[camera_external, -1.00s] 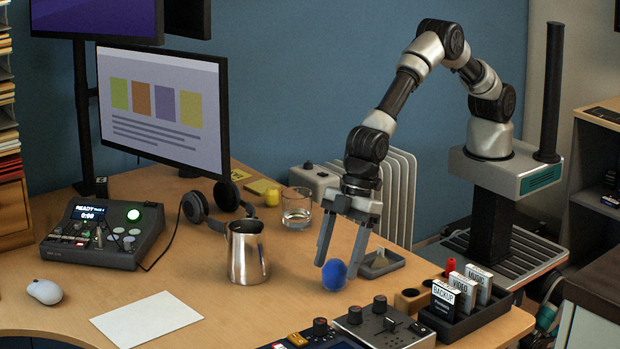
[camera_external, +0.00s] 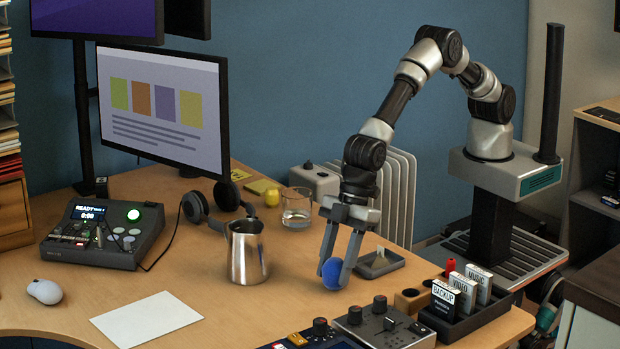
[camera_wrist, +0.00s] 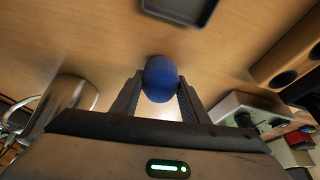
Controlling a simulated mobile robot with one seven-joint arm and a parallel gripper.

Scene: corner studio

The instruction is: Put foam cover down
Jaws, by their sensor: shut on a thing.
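The foam cover is a blue rounded piece (camera_external: 331,272), between the fingertips of my gripper (camera_external: 335,275) low over the desk. My gripper points down and its two fingers are shut on the foam cover. In the wrist view the foam cover (camera_wrist: 161,80) sits between the two finger ends of my gripper (camera_wrist: 160,95), with the desk behind it. I cannot tell whether its underside touches the desk.
A steel pitcher (camera_external: 246,255) stands to the left. A small dark tray (camera_external: 392,268) lies just behind and right. A mixer (camera_external: 375,325) and a holder with labelled cards (camera_external: 455,325) are at front right. White paper (camera_external: 146,320) lies front left, with bare desk between.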

